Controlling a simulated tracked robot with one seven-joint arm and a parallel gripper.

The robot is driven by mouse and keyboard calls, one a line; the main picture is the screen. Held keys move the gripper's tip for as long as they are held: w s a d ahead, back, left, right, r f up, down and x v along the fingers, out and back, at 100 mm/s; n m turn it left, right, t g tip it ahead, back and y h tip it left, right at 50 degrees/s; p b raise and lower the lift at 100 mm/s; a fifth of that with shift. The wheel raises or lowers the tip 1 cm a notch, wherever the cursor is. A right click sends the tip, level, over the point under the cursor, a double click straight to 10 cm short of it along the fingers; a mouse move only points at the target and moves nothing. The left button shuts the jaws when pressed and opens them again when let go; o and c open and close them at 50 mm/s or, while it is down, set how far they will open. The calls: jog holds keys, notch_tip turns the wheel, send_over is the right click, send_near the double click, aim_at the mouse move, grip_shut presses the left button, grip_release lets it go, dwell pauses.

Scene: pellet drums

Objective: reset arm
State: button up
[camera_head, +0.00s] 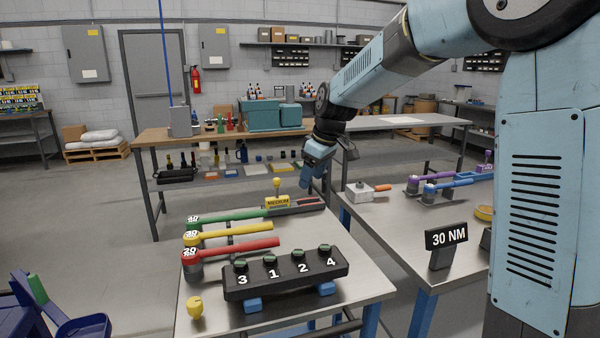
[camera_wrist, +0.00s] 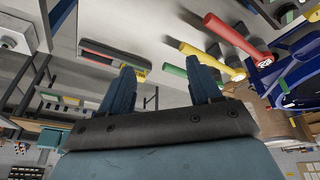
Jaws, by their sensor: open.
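My arm reaches in from the right in the head view. My gripper (camera_head: 314,172) hangs above the back of the near table (camera_head: 376,285), close to its right edge. In the wrist view my gripper's (camera_wrist: 162,88) two blue fingers stand apart with nothing between them. Below and to the left of the gripper in the head view, green (camera_head: 228,217), yellow (camera_head: 235,232) and red (camera_head: 235,252) handled torque wrenches lie on the table. A black block (camera_head: 286,277) marked 3, 1, 2, 4 stands in front of them. The gripper touches none of these.
A yellow knob-like piece (camera_head: 195,307) stands at the near table's front left. A yellow label block (camera_head: 277,202) and a dark tray (camera_head: 300,207) are close to the gripper. The right table (camera_head: 400,222) holds a 30 NM sign (camera_head: 446,237) and purple and blue wrenches (camera_head: 455,184).

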jog(key=s+d+r+m+t+h, duration=0.1)
jog(key=s+d+r+m, duration=0.2)
jog(key=s+d, duration=0.45)
jog(key=s+d+r+m+t+h, duration=0.1)
jog(key=s+d+r+m, duration=0.3)
jog(key=s, duration=0.6)
jog(key=s+d+f+m, duration=0.2)
jog(key=s+d, duration=0.2)
jog(key=s, duration=0.3)
jog(key=s+d+f+m, duration=0.2)
jog(key=s+d, duration=0.2)
jog(key=s, duration=0.4)
jog(key=shift+d+f+t+h, duration=0.2)
jog(key=shift+d+t+h, duration=0.05)
jog(key=shift+t+h, duration=0.15)
